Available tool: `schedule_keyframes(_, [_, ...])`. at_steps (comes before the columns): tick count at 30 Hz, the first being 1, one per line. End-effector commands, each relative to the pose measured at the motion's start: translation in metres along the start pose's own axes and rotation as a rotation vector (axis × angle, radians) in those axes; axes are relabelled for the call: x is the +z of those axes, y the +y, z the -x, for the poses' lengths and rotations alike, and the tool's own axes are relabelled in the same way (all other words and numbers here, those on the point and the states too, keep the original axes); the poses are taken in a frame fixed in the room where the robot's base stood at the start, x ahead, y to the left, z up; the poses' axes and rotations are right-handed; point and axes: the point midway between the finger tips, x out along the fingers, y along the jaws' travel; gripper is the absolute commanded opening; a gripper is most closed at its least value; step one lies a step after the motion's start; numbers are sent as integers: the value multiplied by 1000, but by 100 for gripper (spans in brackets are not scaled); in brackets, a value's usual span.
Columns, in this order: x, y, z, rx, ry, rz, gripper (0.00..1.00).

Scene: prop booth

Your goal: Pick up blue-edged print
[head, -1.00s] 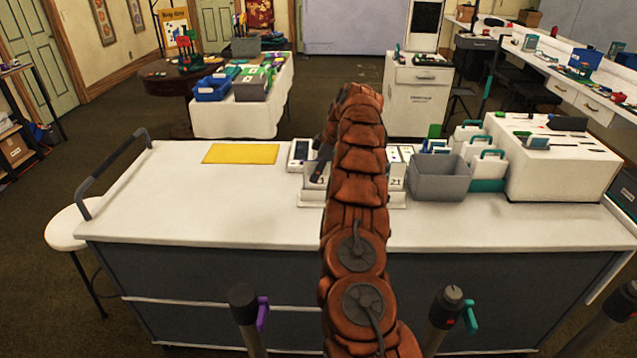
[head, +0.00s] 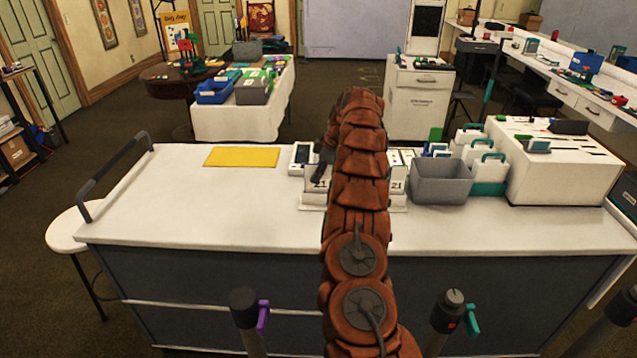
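My arm reaches over the white table (head: 220,210). My gripper (head: 321,168) shows only as a dark part left of the arm, at a white numbered rack (head: 312,199); its fingertips are too small and partly hidden to read. The rack holds upright white cards or prints, and a "21" (head: 397,186) shows right of the arm. The arm covers the rack's middle. I cannot make out a blue-edged print for certain. Small blue-edged pieces (head: 441,150) show behind the grey bin.
A yellow mat (head: 242,157) lies left of the rack, and a white device (head: 301,153) stands behind the rack. The grey bin (head: 440,184), white-and-teal holders (head: 488,171) and a large white box (head: 560,170) fill the right. The table's front left is clear.

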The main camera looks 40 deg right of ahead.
Motion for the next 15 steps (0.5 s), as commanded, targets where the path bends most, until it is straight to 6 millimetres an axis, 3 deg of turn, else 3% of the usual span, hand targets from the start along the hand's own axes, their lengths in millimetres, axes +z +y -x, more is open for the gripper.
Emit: schedule_keyframes(15, [-4,1,10,3,0,0,0])
